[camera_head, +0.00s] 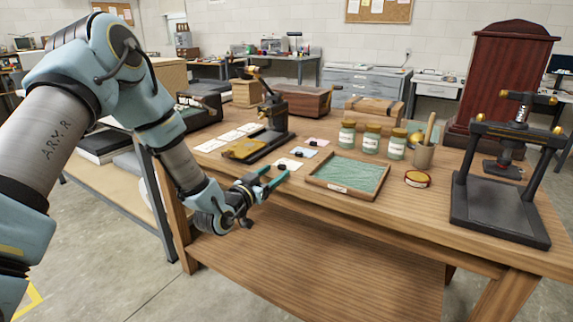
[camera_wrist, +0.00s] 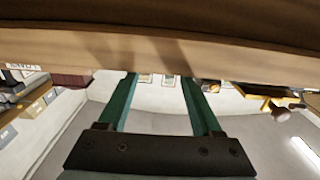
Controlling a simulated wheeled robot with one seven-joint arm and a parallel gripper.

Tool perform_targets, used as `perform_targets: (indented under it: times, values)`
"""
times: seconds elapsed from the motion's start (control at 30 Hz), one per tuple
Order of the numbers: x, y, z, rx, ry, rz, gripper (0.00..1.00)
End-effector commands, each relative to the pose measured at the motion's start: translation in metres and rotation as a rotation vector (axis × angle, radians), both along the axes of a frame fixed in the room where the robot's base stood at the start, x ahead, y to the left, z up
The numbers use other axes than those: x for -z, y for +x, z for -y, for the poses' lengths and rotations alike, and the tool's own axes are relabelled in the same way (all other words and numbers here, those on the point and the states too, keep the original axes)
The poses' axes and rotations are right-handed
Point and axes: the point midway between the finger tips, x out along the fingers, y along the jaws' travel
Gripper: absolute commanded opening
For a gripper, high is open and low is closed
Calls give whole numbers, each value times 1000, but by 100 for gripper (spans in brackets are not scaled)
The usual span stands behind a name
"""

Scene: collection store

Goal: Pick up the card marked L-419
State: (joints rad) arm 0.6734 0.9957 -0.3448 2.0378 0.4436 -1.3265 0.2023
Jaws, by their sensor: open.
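Several small white cards lie on the wooden table. One card (camera_head: 289,163) is nearest my gripper, a second card (camera_head: 304,152) is just behind it, and a third card (camera_head: 318,141) is farther back; each has a small dark piece on or beside it. Paler cards or sheets (camera_head: 211,145) lie left of the black stand. The markings are too small to read, so I cannot tell which is L-419. My gripper (camera_head: 275,173) is open and empty at the table's front edge, close to the nearest card.
A shallow tray with a green surface (camera_head: 312,181) stands right of the cards. Several jars (camera_head: 371,139), a cup with a stick (camera_head: 424,155) and a black press (camera_head: 498,212) are farther right. A black stand with a brass plate (camera_head: 242,149) is left. The table edge (camera_wrist: 160,48) crosses the wrist view.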

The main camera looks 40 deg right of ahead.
Motion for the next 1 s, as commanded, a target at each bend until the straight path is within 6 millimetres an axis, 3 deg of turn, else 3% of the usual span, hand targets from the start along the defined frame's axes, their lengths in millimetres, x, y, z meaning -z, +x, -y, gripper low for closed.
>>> perform_targets:
  times: [0.43, 0.73, 1.0]
  values:
    - [-2, 16, 48, 0, 1, -1, 66]
    - [0, 17, 53, 0, 3, -2, 66]
    - [0, 17, 53, -1, 2, -1, 37]
